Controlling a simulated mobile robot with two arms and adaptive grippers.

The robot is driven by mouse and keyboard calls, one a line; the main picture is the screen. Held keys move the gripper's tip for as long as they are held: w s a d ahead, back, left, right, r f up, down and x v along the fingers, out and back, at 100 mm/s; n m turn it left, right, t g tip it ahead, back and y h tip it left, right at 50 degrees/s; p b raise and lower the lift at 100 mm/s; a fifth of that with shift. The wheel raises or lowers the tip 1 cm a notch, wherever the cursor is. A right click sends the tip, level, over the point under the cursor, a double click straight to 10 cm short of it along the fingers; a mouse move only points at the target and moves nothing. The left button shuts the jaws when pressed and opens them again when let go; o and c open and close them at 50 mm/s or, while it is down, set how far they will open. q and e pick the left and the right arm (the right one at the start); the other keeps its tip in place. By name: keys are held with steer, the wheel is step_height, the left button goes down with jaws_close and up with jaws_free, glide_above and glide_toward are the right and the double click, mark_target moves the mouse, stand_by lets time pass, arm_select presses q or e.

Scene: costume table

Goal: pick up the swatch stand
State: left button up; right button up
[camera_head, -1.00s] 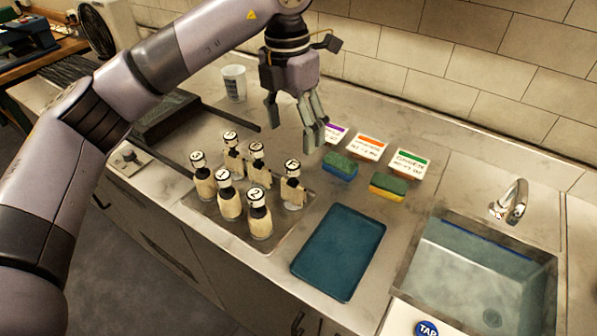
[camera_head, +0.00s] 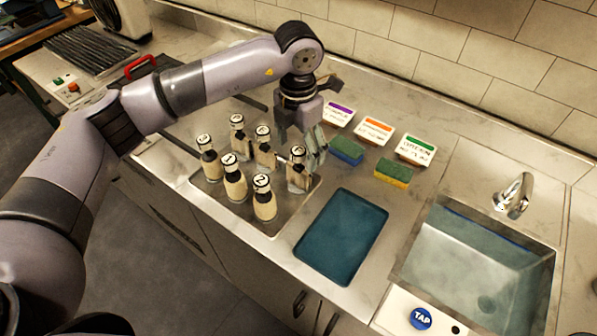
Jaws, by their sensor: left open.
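The rightmost stand (camera_head: 297,177) has a cream piece in front and a pale base. My left gripper (camera_head: 300,147) is open, pointing down just above and behind this stand, its fingers close to the stand's top. I cannot tell whether they touch it. Another stand (camera_head: 263,205) stands at the front of the group, and one (camera_head: 237,132) at the back. My right gripper is not in view.
A blue tray (camera_head: 341,238) lies right of the stands. Two sponges (camera_head: 393,173) and several labelled cards (camera_head: 416,150) stand behind it. A sink (camera_head: 480,265) with a tap (camera_head: 514,195) is at the right. The tiled wall bounds the back.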

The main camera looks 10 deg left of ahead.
mark_target(298, 166)
arm_select(q)
steer(key=shift+f, duration=0.25)
step_height(298, 166, down, 4)
steer(key=p, duration=0.2)
steer(key=shift+s+f+p, duration=0.15)
steer(key=shift+p, duration=0.2)
steer(key=shift+f, duration=0.35)
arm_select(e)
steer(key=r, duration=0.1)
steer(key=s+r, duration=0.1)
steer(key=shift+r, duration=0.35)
arm_select(q)
steer(key=shift+c, duration=0.5)
steer(key=shift+r, duration=0.1)
steer(key=c, duration=1.4)
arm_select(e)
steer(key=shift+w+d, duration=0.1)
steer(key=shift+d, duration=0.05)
